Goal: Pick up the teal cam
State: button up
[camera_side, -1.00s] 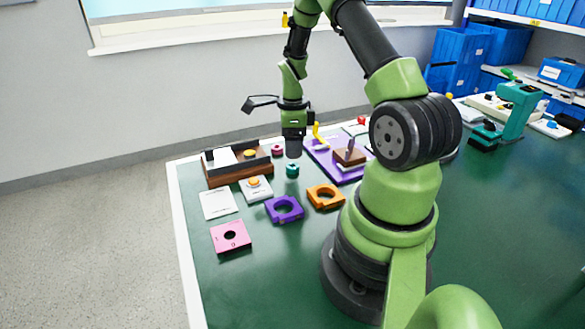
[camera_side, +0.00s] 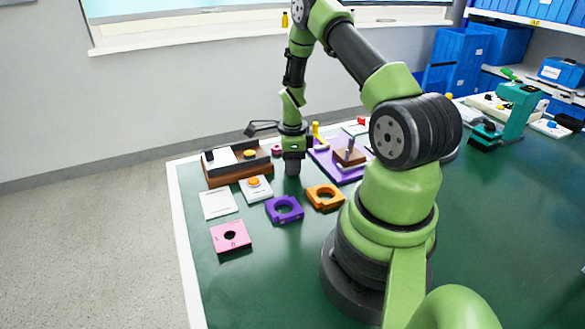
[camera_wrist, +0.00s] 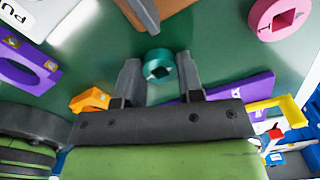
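The teal cam (camera_wrist: 160,65), a small ring with a square-looking hole, sits on the green table in the wrist view. My gripper (camera_wrist: 158,61) is open, with one finger on each side of the cam and a gap on the left. In the side view my gripper (camera_side: 292,171) is low over the table, pointing down, and hides the cam. I cannot tell whether the right finger touches it.
A purple block with a round hole (camera_side: 285,214) and an orange one (camera_side: 325,205) lie in front. A wooden box (camera_side: 237,175) stands left, a purple base (camera_side: 327,165) right. A pink ring (camera_wrist: 279,17) lies nearby.

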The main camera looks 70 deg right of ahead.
jog(key=shift+r, duration=0.1)
jog(key=shift+c, duration=0.2)
notch_tip(320, 180, up, 9)
send_near(249, 152)
jog(key=shift+s+f, duration=0.25)
jog(key=shift+s, duration=0.15)
jog(key=shift+w+a+f, duration=0.15)
jog(key=shift+w+f, duration=0.05)
jog(key=shift+w, duration=0.1)
jog(key=shift+f, duration=2.7)
jog(key=shift+f, duration=0.55)
jog(key=shift+r, duration=0.1)
jog(key=shift+r, duration=3.4)
